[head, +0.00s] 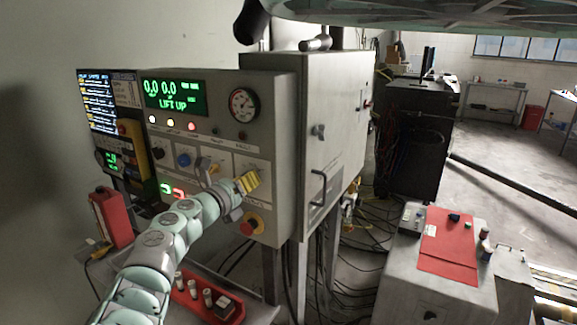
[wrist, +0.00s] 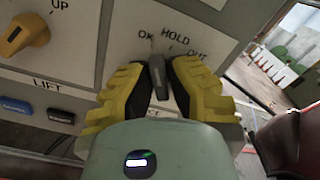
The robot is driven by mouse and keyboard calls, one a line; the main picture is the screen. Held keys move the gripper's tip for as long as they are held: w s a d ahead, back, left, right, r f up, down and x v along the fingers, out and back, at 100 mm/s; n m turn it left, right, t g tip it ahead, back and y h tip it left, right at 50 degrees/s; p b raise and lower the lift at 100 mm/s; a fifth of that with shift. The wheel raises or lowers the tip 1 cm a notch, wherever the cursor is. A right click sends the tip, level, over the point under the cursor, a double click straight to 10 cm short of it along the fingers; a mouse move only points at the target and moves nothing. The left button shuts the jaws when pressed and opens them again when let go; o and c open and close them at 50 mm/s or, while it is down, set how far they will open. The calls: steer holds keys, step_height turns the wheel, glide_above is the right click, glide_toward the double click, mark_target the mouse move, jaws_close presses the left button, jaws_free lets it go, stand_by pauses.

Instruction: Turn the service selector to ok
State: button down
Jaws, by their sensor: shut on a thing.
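The service selector (wrist: 157,75) is a dark, narrow knob on the pale panel, seen in the wrist view. The labels OK, HOLD and OUT arc above it from left to right. Its upper end leans slightly left, below the OK label; its exact setting is hard to tell. My gripper (wrist: 158,88) has yellow fingers with black pads, one on each side of the knob, and is shut on it. In the head view my gripper (head: 247,182) is at the lower right of the control panel (head: 218,132) and hides the selector.
An orange lift knob (wrist: 24,34) and a blue button (wrist: 61,115) are left of the selector. A red-and-yellow stop button (head: 250,225) is just below my gripper. A cabinet with a handle (head: 318,188) stands to the right. A red tray (head: 210,300) lies below my arm.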

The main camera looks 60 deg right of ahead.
steer(key=shift+n+p, duration=0.4)
steer(key=shift+n, duration=0.5)
steer(key=shift+f, duration=0.1)
steer(key=c, duration=1)
jaws_free()
steer(key=shift+d, duration=0.15)
steer(key=a, duration=1.2)
steer(key=shift+s, duration=0.4)
